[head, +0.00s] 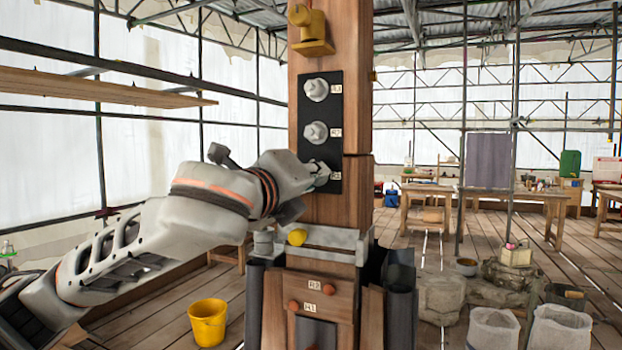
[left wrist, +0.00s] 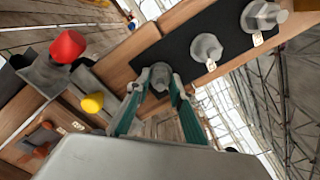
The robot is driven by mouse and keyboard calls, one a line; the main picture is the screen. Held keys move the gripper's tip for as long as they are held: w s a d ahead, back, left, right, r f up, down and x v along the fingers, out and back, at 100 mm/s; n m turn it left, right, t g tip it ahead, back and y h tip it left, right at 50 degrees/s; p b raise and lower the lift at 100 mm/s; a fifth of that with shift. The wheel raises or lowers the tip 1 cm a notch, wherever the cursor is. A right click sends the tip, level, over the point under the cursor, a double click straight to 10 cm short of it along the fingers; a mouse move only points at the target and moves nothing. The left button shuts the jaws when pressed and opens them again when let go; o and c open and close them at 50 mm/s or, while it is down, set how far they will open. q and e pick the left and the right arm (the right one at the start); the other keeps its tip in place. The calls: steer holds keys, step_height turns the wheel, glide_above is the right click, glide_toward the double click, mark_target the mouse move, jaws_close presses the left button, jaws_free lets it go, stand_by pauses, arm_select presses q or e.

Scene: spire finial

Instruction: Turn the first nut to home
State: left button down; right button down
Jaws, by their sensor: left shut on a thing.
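A black plate (head: 322,105) on the wooden post carries three grey nuts in a column, each with a small label too small to read surely. The top nut (head: 316,90) and the middle nut (head: 315,132) are free. My left gripper (head: 318,176) is at the lowest nut and largely hides it in the head view. In the left wrist view, the teal fingers of my left gripper (left wrist: 160,82) are shut on either side of this lowest nut (left wrist: 160,74). My right gripper is not in view.
A yellow knob (head: 297,237) sits on the post just below my left gripper; a yellow fitting (head: 311,30) is above the plate. A red knob (left wrist: 68,46) shows in the left wrist view. A yellow bucket (head: 208,322) stands on the floor. Workbenches (head: 515,195) are far right.

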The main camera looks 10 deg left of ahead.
arm_select(q)
steer(key=shift+m, duration=2.1)
steer(key=c, duration=1.8)
jaws_free()
steer(key=s, duration=0.4)
steer(key=s+a, duration=0.1)
steer(key=s, duration=0.3)
steer(key=s+a, duration=0.1)
steer(key=s, duration=0.2)
steer(key=shift+s+a, duration=0.2)
steer(key=shift+s, duration=0.2)
